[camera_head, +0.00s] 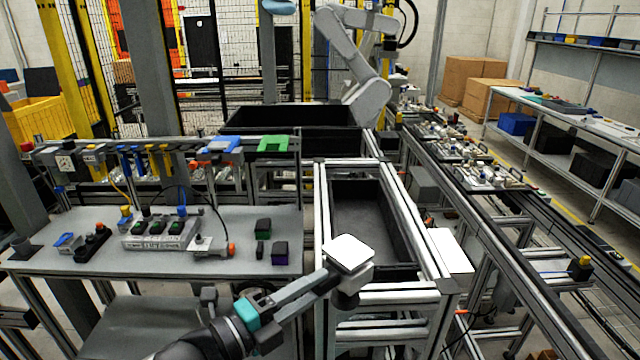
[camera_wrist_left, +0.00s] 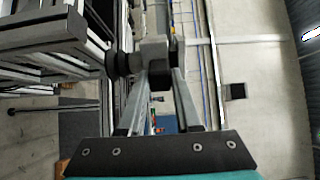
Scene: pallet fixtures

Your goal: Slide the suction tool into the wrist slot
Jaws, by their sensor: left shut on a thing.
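My left gripper (camera_head: 335,278) reaches in from the bottom of the head view and is shut on the suction tool. The tool has a white square top (camera_head: 348,252), a grey body and a dark round part below. In the left wrist view the two fingers (camera_wrist_left: 160,75) close on the tool's grey body (camera_wrist_left: 154,52), with a black round part (camera_wrist_left: 118,64) to its left. The tool is in front of the black bin, apart from the rack. On the rack are a green forked holder (camera_head: 273,144) and a blue one (camera_head: 224,145). I cannot tell which is the wrist slot. My right gripper is out of view.
A grey table (camera_head: 150,262) at left carries small boxes, a socket block (camera_head: 160,232) and cables. A black bin (camera_head: 372,225) sits in an aluminium frame. A grey robot arm (camera_head: 360,90) stands behind. A conveyor (camera_head: 510,225) runs along the right.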

